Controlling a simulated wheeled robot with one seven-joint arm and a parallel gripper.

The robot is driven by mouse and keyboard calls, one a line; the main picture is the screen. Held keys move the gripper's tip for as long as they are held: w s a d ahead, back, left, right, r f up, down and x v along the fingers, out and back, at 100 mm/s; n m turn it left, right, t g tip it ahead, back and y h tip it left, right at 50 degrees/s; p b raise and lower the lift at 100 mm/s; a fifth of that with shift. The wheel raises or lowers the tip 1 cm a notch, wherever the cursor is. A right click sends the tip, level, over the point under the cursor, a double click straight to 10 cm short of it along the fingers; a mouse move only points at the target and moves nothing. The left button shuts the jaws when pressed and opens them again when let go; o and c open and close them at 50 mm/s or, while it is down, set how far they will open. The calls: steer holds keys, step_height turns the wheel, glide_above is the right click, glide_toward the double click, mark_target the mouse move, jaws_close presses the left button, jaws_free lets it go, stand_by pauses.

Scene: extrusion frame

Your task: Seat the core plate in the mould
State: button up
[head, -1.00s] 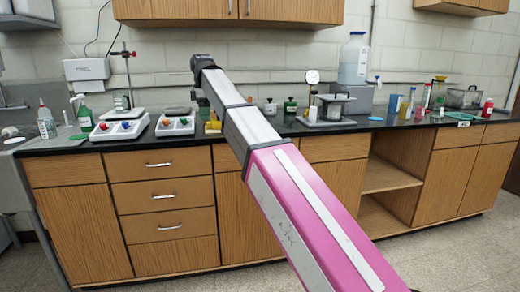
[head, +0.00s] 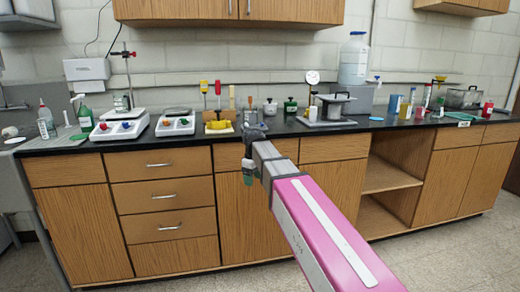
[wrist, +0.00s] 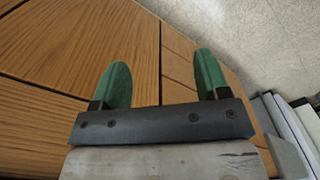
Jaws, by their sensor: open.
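My gripper (head: 249,177) hangs in front of the wooden cabinet fronts, below the black bench top, pointing down. The wrist view shows its two green fingers (wrist: 163,80) spread apart with nothing between them. I cannot pick out the core plate or the mould with certainty. A grey metal assembly on a flat plate (head: 336,107) stands on the bench right of centre, too small to tell its parts. The gripper is apart from it, lower and to the left.
The black bench top (head: 112,143) runs across the view. The floor (head: 450,255) in front is clear.

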steer(key=s+d+f+m, duration=0.5)
steer(key=s+d+f, duration=0.3)
steer(key=d+f, duration=0.3)
steer(key=s+d+f+m, duration=0.6)
steer(key=s+d+f, duration=0.3)
steer(key=f, duration=0.5)
steer(key=shift+s+d+f+m, duration=0.15)
steer(key=shift+d+f+m, duration=0.2)
steer(key=shift+d, duration=0.5)
